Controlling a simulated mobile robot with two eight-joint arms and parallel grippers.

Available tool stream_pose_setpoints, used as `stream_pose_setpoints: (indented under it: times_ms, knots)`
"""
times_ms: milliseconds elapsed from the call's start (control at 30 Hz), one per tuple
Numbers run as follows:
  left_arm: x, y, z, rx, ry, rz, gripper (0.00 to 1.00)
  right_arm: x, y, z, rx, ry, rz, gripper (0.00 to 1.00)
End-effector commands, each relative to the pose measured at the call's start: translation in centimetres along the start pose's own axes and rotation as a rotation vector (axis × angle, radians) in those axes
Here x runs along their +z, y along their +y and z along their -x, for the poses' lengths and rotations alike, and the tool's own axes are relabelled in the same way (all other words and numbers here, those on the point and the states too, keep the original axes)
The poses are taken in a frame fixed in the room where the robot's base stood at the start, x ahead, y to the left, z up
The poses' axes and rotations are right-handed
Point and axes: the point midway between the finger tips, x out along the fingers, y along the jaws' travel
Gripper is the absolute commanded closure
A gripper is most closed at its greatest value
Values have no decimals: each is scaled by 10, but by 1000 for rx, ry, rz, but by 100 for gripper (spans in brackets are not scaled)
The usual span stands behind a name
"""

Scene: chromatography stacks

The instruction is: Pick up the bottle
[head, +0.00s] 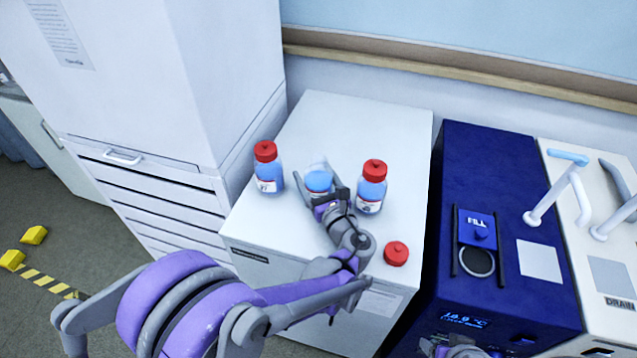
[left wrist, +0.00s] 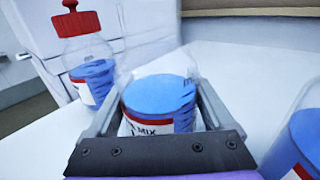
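Three clear bottles with blue liquid stand upright on the white cabinet top. The middle bottle (head: 318,180) has no cap; the left bottle (head: 268,172) and right bottle (head: 371,190) have red caps. My left gripper (head: 322,188) is open around the middle bottle, one finger on each side, with small gaps seeming to show in the head view. In the left wrist view the middle bottle (left wrist: 160,100) stands between the fingers, its label partly hidden by the gripper body. What seems to be my right gripper is cut off at the bottom edge of the head view; its fingers cannot be made out.
A loose red cap (head: 396,253) lies near the cabinet's front right. The white cabinet top (head: 395,115) is clear at the back. A tall white unit (head: 235,70) stands to the left, a dark blue machine (head: 490,150) to the right, and a wall behind.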

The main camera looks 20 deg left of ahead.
Motion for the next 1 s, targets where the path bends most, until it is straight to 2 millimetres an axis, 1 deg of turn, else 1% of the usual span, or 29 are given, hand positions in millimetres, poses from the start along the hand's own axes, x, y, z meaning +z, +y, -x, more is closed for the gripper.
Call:
stream_pose_setpoints:
  times_ms: [33,167,200,267,467,567,667,900,1000]
  knots:
    - [0,0,0,0,0,0,58,0,0,0,0,0,0,34]
    - [0,0,0,0,0,0,81,0,0,0,0,0,0,34]
    - [0,0,0,0,0,0,88,0,0,0,0,0,0,34]
    - [0,0,0,0,0,0,99,0,0,0,0,0,0,34]
    - [0,0,0,0,-1,0,100,0,0,0,0,0,0,34]
    - [5,0,0,0,-1,0,100,0,0,1,0,0,0,34]
    - [18,0,0,0,-1,0,100,-2,0,3,0,1,0,34]
    - [66,0,0,0,-1,0,100,-6,0,11,0,4,0,34]
    - [83,0,0,0,-1,0,100,-8,0,13,0,5,0,34]
